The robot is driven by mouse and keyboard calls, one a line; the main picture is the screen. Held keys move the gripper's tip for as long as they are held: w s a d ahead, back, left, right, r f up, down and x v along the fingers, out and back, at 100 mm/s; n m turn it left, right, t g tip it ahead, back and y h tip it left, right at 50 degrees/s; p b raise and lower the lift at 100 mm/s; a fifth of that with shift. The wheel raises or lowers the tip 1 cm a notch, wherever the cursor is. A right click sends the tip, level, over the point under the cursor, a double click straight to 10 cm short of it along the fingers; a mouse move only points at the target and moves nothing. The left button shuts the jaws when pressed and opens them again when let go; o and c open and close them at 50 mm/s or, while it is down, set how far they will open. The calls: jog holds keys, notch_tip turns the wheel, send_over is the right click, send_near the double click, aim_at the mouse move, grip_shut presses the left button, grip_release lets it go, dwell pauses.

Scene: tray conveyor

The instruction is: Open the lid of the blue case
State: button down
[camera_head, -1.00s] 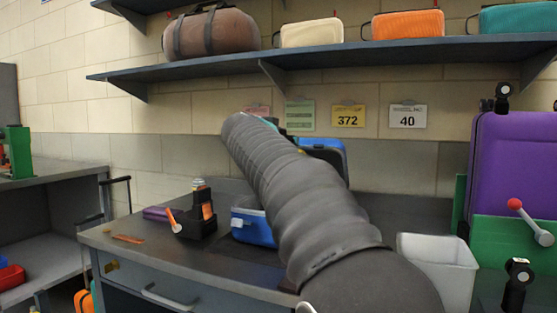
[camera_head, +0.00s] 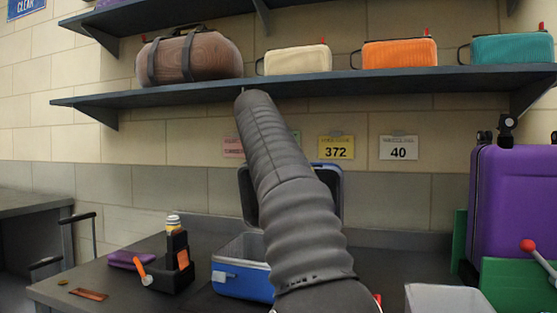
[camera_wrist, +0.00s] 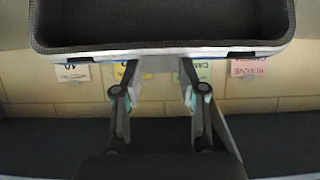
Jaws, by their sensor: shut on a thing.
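The blue case (camera_head: 241,284) stands on the counter, partly behind my arm, with its pale inner rim showing. Its lid (camera_head: 331,183) is raised at the back, dark lined inside with a blue edge, and shows on both sides of my arm. In the wrist view the lid (camera_wrist: 160,25) fills the top, its dark inside and pale rim facing me. My gripper (camera_wrist: 154,78) is at the middle of the lid's rim, its fingers on either side of a grey tab there. In the head view my arm hides the gripper.
A black holder (camera_head: 176,262) with a bottle and a purple item (camera_head: 131,260) stand left of the case. A pale bin (camera_head: 448,299) and a purple suitcase (camera_head: 514,205) are at the right. A shelf (camera_head: 330,83) with bags runs above.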

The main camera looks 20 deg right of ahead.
jog(key=shift+w+d+r, duration=0.35)
jog(key=shift+w+d, duration=0.1)
jog(key=shift+d, duration=0.05)
jog(key=shift+g+y, duration=0.3)
jog(key=c, duration=0.6)
grip_release()
jog(key=shift+c, duration=0.2)
jog(key=v, duration=1.2)
